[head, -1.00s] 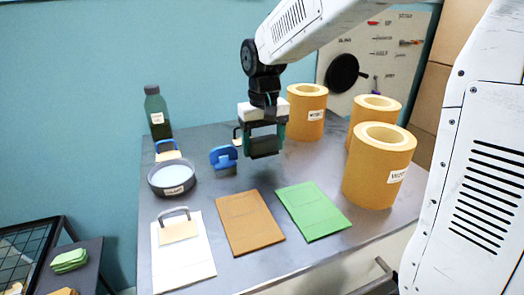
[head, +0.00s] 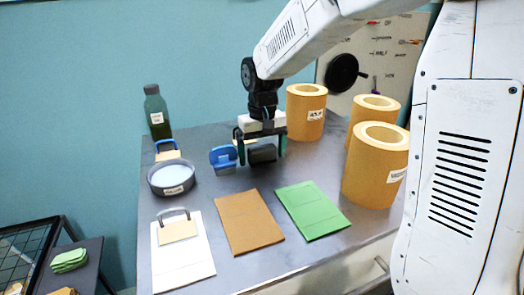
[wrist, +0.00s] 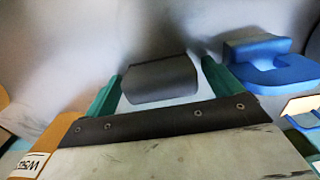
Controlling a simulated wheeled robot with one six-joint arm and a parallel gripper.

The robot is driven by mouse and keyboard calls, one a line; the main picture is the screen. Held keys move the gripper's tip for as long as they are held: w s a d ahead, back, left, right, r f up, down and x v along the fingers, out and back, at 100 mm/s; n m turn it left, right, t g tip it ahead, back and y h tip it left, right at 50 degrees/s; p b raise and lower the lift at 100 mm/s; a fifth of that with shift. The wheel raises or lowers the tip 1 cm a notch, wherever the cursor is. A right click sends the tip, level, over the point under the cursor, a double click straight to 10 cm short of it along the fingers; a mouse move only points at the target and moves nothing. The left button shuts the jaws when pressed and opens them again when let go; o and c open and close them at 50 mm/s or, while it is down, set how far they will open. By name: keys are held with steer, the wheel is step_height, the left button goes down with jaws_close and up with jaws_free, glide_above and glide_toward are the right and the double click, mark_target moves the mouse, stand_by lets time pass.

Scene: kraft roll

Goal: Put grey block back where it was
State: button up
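The grey block (head: 262,153) is a dark, rounded piece at the back middle of the table (head: 215,182), and it appears to rest on the tabletop. It also shows in the wrist view (wrist: 158,82). My gripper (head: 262,159) is around it from above, one green finger on each side. The gripper is open; in the wrist view a gap shows between the block and the right finger. The block's far side is hidden.
A blue holder (head: 223,159) stands close left of my gripper. Kraft rolls (head: 376,165) stand on the right and behind. Table between block and sheets is clear.

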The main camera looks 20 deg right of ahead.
mark_target(262, 147)
step_height(262, 147, up, 12)
steer(key=shift+t, duration=0.7)
steer(key=s+d+f, duration=0.1)
steer(key=s, duration=0.8)
steer(key=s+d+f, duration=0.1)
steer(key=s+f, duration=0.1)
steer(key=s, duration=0.8)
steer(key=s+d+f, duration=0.1)
steer(key=s+f, duration=0.1)
steer(key=s, duration=0.8)
steer(key=shift+s+f, duration=0.15)
steer(key=shift+f, duration=0.1)
